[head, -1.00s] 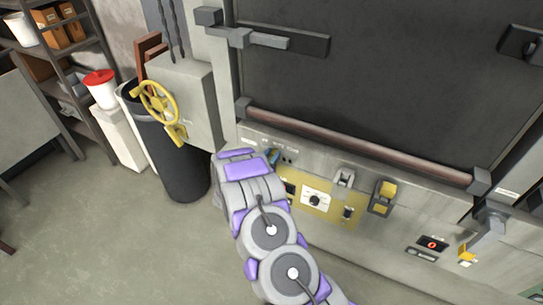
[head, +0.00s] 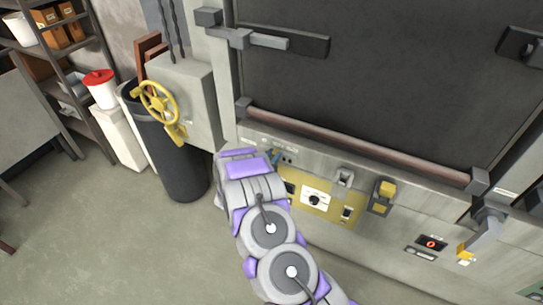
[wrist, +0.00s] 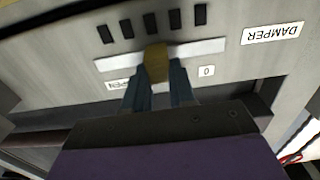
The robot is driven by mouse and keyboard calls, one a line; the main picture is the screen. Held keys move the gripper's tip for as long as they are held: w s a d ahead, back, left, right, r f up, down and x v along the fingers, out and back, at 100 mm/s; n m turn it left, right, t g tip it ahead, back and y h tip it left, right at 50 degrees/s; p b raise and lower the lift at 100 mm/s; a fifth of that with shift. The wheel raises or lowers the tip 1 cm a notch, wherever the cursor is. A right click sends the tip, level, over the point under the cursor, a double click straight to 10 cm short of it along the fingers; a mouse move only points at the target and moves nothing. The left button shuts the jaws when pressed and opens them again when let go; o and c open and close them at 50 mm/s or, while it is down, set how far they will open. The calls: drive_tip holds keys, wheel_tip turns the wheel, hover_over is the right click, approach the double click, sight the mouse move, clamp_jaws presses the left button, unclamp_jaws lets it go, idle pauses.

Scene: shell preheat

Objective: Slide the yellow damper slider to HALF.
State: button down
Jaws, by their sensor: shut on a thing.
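In the wrist view the yellow damper slider (wrist: 156,62) stands out from a pale horizontal strip (wrist: 200,48), near the strip's middle. My gripper (wrist: 158,76) is shut on it, with one blue finger on each side. A label ending in "PEN" (wrist: 120,85) is partly hidden by the left finger. A small "0" label (wrist: 206,71) sits to the right of the knob. No HALF mark can be read. The upside-down DAMPER plate (wrist: 272,33) is at right. In the head view my gripper (head: 276,156) is at the panel's left end; my wrist hides the slider.
Dark vent slots (wrist: 150,25) show beside the strip. In the head view, a dial (head: 315,199), a grey switch (head: 343,178) and a yellow-capped switch (head: 385,192) are to the right. The oven door bar (head: 350,147) runs above. A yellow handwheel (head: 159,103) is at left.

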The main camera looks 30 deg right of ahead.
drive_tip(key=c, duration=0.9)
unclamp_jaws()
drive_tip(key=shift+d, duration=0.1)
drive_tip(key=p+v, duration=0.1)
drive_tip(key=v, duration=1.6)
drive_tip(key=shift+s+f, duration=0.1)
drive_tip(key=shift+a, duration=0.25)
